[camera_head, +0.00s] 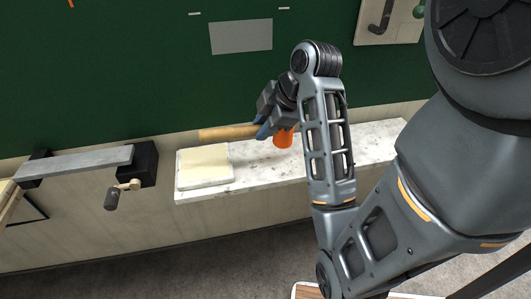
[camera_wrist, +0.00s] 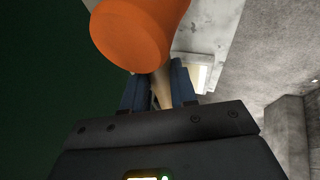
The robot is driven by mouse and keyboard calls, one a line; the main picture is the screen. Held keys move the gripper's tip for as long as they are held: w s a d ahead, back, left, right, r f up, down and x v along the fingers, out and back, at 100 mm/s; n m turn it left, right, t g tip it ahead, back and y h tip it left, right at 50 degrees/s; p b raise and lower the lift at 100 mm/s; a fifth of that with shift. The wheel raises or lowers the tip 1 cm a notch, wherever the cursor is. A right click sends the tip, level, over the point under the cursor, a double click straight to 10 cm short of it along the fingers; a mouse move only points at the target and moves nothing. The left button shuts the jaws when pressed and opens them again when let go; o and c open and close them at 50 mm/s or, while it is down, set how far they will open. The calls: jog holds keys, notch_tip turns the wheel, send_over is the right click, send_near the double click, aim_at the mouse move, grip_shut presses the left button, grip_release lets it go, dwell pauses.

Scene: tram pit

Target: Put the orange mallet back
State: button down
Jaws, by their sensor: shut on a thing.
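The orange mallet (camera_head: 283,138) has an orange head and a light wooden handle (camera_head: 228,132) that points left in the head view. My gripper (camera_head: 266,128) is shut on the mallet near its head and holds it up in front of the green wall, over the pale speckled ledge. In the wrist view the orange head (camera_wrist: 142,35) fills the top, and the handle runs between the two blue fingers of my gripper (camera_wrist: 160,88). My arm hides part of the ledge. I cannot tell how high the mallet is above it.
A cream pad (camera_head: 204,166) lies on the left end of the speckled ledge (camera_head: 258,174). A grey bar on black blocks (camera_head: 80,163) with a crank handle is at left. The green wall (camera_head: 130,70) has a grey plate (camera_head: 241,37); a panel with a hook (camera_head: 381,18) is top right.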

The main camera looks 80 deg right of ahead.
jog(key=shift+f, duration=2.9)
jog(key=c, duration=0.9)
grip_release()
jog(key=shift+f, duration=0.2)
jog(key=shift+w+a+p+v, duration=0.15)
jog(key=shift+p+v, duration=0.2)
jog(key=shift+v, duration=1)
jog(key=shift+a+p+v, duration=0.2)
jog(key=shift+p+v, duration=0.15)
jog(key=shift+v, duration=1)
jog(key=shift+w+a+p+v, duration=0.15)
jog(key=shift+p+v, duration=0.2)
jog(key=shift+v, duration=0.95)
jog(key=shift+s, duration=0.1)
